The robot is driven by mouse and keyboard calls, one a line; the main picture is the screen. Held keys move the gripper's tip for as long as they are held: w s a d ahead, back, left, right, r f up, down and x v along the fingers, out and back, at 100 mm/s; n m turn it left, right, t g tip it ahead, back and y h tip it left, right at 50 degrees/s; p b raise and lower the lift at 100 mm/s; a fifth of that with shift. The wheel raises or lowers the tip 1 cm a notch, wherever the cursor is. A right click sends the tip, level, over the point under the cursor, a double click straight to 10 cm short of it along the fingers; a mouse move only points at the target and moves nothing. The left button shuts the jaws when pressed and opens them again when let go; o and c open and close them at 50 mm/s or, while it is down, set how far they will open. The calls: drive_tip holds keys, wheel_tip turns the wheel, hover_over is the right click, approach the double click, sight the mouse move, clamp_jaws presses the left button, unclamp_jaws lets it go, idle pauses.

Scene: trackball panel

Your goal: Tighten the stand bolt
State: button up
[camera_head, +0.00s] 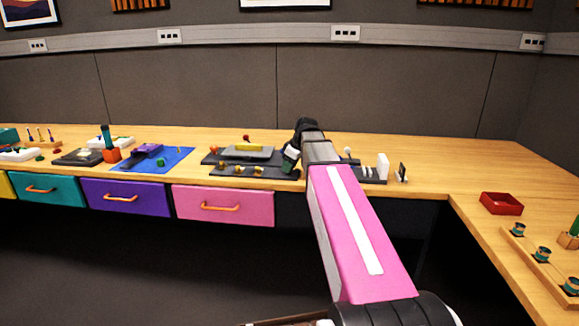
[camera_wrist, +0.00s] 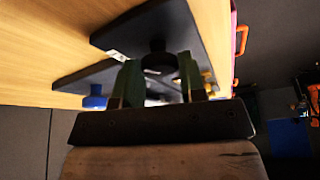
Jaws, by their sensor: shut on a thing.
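In the wrist view, the two dark green fingers of my gripper (camera_wrist: 160,82) stand on either side of a dark round knob (camera_wrist: 158,60), which looks like the stand bolt. The gripper is shut on it, beside a dark panel (camera_wrist: 200,28). In the head view, my gripper (camera_head: 290,159) is at the right end of the dark trackball panel (camera_head: 225,169) on the table. The bolt is hidden there behind my gripper and arm.
A grey block (camera_head: 247,152) and a red ball (camera_head: 246,138) are on the panel area, with small yellow knobs (camera_head: 238,169) in front. A white block (camera_head: 383,166) stands to the right. A blue mat (camera_head: 178,158) lies left. The right tabletop is partly clear.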

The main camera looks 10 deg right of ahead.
drive_tip(key=m+t+h, duration=0.1)
drive_tip(key=m, duration=0.2)
drive_tip(key=m+h, duration=0.1)
drive_tip(key=m, duration=0.3)
drive_tip(key=shift+s+a+t, duration=0.1)
drive_tip(key=shift+a+t, duration=0.05)
drive_tip(key=shift+t, duration=0.25)
drive_tip(key=m+h, duration=0.1)
drive_tip(key=m, duration=0.2)
drive_tip(key=shift+m+h, duration=0.3)
drive_tip(key=shift+a+m+h, duration=0.1)
drive_tip(key=shift+m+h, duration=0.5)
drive_tip(key=shift+m, duration=1)
drive_tip(key=o, duration=0.9)
drive_tip(key=v, duration=1)
drive_tip(key=shift+r, duration=0.4)
